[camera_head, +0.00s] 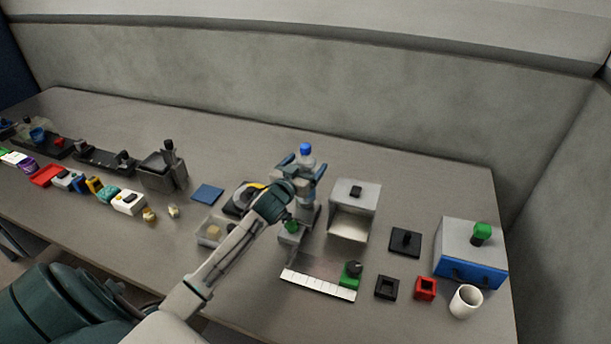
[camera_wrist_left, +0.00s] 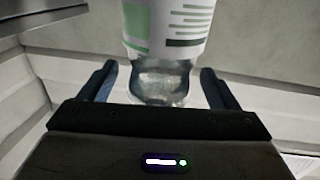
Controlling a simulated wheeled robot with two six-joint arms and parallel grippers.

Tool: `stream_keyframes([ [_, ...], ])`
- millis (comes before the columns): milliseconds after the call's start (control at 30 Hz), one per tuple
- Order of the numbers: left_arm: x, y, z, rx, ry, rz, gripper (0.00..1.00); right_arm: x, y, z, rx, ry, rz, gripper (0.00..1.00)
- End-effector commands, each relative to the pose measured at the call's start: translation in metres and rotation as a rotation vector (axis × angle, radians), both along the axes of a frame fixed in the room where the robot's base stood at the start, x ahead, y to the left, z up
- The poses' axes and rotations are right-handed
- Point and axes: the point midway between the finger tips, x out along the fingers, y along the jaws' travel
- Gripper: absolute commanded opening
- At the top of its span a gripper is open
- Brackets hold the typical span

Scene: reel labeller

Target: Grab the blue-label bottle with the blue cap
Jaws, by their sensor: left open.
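A bottle with a blue cap (camera_head: 305,149) stands up between the blue fingers of my left gripper (camera_head: 303,164) in the head view. Its body is mostly hidden there by the gripper. In the left wrist view a bottle (camera_wrist_left: 168,25) with a white label, green patch and dark and green lines fills the top centre. Its clear lower part lies between the fingers of my left gripper (camera_wrist_left: 159,72), with a gap on each side. I see no blue label in either view. The left gripper is open. My right gripper is not in view.
A grey open-front box (camera_head: 353,212) stands just right of the left gripper. A blue-fronted box (camera_head: 470,268) and a white cup (camera_head: 465,301) are at the right. A dark device (camera_head: 163,170) and several small items stand left. The back of the table is clear.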

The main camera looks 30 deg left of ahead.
Motion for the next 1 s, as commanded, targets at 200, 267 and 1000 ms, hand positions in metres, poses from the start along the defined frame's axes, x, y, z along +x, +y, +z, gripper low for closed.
stream_keyframes([
  [200, 0.021, 0.002, 0.001, 0.0, 0.001, 0.0, 0.83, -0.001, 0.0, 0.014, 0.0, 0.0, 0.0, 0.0],
  [267, 0.022, 0.002, 0.0, 0.0, 0.001, 0.0, 0.83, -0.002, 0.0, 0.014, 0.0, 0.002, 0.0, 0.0],
  [1000, 0.022, 0.002, 0.002, 0.001, -0.003, -0.002, 0.0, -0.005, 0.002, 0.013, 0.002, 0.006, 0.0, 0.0],
])
